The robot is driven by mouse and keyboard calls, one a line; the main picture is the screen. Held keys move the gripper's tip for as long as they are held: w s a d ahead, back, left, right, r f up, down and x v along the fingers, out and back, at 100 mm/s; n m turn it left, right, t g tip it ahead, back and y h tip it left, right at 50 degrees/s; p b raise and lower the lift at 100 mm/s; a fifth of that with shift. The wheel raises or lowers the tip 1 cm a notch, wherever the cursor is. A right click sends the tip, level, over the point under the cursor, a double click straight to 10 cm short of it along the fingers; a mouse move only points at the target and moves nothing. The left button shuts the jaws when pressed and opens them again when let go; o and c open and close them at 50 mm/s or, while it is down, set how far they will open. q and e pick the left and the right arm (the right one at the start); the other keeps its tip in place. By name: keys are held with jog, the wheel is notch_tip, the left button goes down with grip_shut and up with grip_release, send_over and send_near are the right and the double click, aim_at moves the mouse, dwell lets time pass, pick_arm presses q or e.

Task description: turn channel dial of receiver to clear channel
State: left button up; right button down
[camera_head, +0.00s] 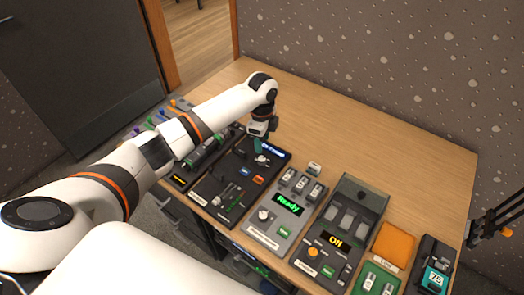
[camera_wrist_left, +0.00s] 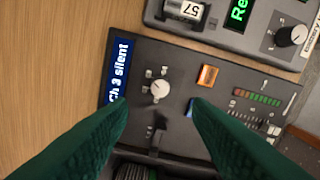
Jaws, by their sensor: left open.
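The receiver (camera_head: 225,178) is a black panel near the left of the desk's row of devices. Its blue display (camera_wrist_left: 116,75) reads "Ch 3 silent" in the left wrist view. The channel dial (camera_wrist_left: 159,89) is a small white round knob beside the display, with small marks around it. In the head view the dial (camera_head: 262,159) shows just below my gripper. My left gripper (camera_head: 257,148) is open and empty above the receiver. In the left wrist view its green fingers (camera_wrist_left: 158,110) are spread, with the dial just beyond the gap between their tips.
The receiver also has an orange button (camera_wrist_left: 207,75), a blue button, a black lever and sliders. A grey panel (camera_head: 270,222) reading "Ready" stands right beside it, then a dark panel (camera_head: 325,250). The wooden desk (camera_head: 370,140) behind is clear.

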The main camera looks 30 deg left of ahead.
pick_arm(q)
jog(key=shift+r, duration=2)
